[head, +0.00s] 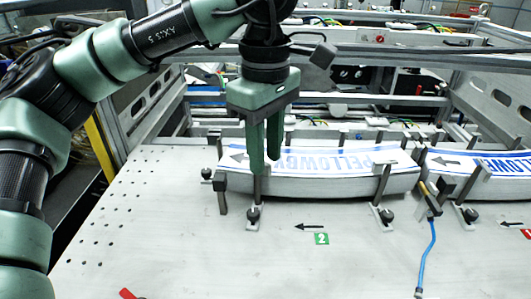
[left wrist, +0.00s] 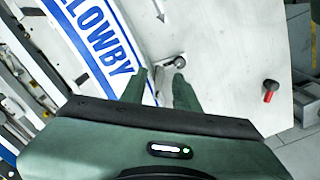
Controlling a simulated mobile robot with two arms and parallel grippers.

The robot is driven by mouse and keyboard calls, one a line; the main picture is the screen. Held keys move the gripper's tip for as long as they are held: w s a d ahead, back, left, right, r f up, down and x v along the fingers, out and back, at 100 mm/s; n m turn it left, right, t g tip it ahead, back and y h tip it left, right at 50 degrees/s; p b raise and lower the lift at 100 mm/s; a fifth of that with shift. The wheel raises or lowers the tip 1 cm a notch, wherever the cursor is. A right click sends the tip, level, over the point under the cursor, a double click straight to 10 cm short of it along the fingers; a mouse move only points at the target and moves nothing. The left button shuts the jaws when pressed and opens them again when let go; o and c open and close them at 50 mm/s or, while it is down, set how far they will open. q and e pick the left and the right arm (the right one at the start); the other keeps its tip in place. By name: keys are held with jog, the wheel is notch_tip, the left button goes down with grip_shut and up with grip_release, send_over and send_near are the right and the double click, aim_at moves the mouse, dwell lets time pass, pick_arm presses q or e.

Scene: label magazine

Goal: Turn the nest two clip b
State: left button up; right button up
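Nest two holds a curved stack of white labels (head: 330,180) with blue print, behind a green "2" tag (head: 321,239). Black clip knobs with upright posts stand along its front: a left one (head: 253,215) and a right one (head: 386,215). Another small knob (head: 207,174) is at the stack's left end. I cannot read which clip is b. My left gripper (head: 265,165) points down, its fingers a little apart and empty, over the left part of the stack's front edge. In the left wrist view, a knob (left wrist: 178,62) lies just beyond the fingertips (left wrist: 160,82).
A second label stack (head: 490,165) stands to the right, with a blue hose (head: 429,255) near it. A red handle (head: 129,293) sits at the plate's front edge. Metal rails run behind. The perforated plate (head: 140,220) is bare at the left.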

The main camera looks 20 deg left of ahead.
pick_arm(q)
jog(key=shift+f, duration=0.8)
grip_shut()
pick_arm(e)
jog(key=shift+w+a+r, duration=0.2)
jog(key=shift+w+r, duration=0.05)
jog(key=shift+w, duration=0.35)
jog(key=shift+f, duration=0.15)
pick_arm(q)
jog(key=shift+w+d+n+b, duration=0.1)
jog(key=shift+w+n+b, duration=0.2)
jog(key=shift+n+b, duration=0.85)
jog(key=shift+w+n+b, duration=0.25)
jog(key=shift+n+b, duration=0.15)
jog(key=shift+n, duration=1.35)
pick_arm(e)
jog(key=shift+d+f, duration=0.15)
jog(key=shift+f, duration=1.3)
jog(key=shift+s, duration=0.1)
